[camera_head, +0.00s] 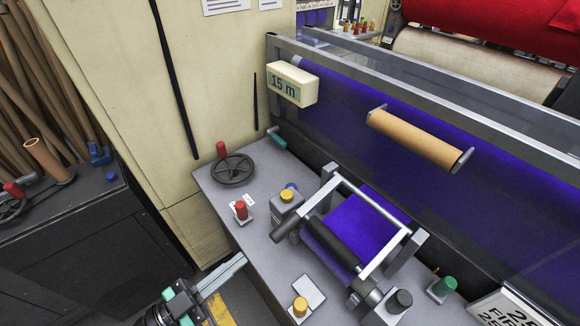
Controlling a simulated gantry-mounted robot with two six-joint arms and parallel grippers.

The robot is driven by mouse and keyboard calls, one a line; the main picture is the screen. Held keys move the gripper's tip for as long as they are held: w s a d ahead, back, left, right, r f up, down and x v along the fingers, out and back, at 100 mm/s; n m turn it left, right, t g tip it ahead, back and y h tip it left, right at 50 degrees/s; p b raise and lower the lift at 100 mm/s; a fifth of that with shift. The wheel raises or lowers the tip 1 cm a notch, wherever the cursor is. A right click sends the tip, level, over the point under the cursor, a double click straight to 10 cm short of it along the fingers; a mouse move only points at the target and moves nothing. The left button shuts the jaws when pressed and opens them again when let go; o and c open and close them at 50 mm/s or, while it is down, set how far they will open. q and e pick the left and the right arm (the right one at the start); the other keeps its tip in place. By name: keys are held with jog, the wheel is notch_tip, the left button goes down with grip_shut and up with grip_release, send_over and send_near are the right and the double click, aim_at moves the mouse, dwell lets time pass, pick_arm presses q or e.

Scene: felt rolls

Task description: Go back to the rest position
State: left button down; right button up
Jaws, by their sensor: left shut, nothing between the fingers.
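My left gripper (240,260) comes in at the bottom of the head view. Its fingers are shut and empty and point up and to the right, by the near left edge of the grey machine table (227,205). I cannot tell how high above the edge the fingertips are. My right gripper is not in view.
The table carries a handwheel with a red knob (232,169), a red button (241,209), yellow buttons (287,195) and a roller frame with purple felt (367,228). A cardboard tube (415,138) and a "15 m" display (291,84) are behind. A dark cabinet (85,250) stands left.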

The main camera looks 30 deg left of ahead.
pick_arm(q)
jog(key=w+d+r+m+h, duration=0.2)
jog(key=d+r+m, duration=0.1)
jog(key=r, duration=0.5)
jog(key=w+d+r+m+h, duration=0.2)
jog(key=d+r+m+h, duration=0.15)
jog(key=r, duration=0.35)
jog(key=w+d+r+m+h, duration=0.2)
jog(key=w+d+r+m, duration=0.15)
jog(key=r, duration=0.45)
notch_tip(320, 180, up, 11)
jog(key=s+d+n+t, duration=0.1)
jog(key=s+n+t, duration=0.1)
jog(key=t, duration=0.1)
jog(key=s+a+r+n+t+y, duration=0.2)
jog(key=a+r+n+t+y, duration=0.5)
jog(key=n+y, duration=0.55)
notch_tip(320, 180, up, 38)
jog(key=n+h+p, duration=0.1)
jog(key=p, duration=3.6)
jog(key=shift+w+r+g, duration=0.15)
jog(key=shift+w+g, duration=0.05)
jog(key=shift+g, duration=0.1)
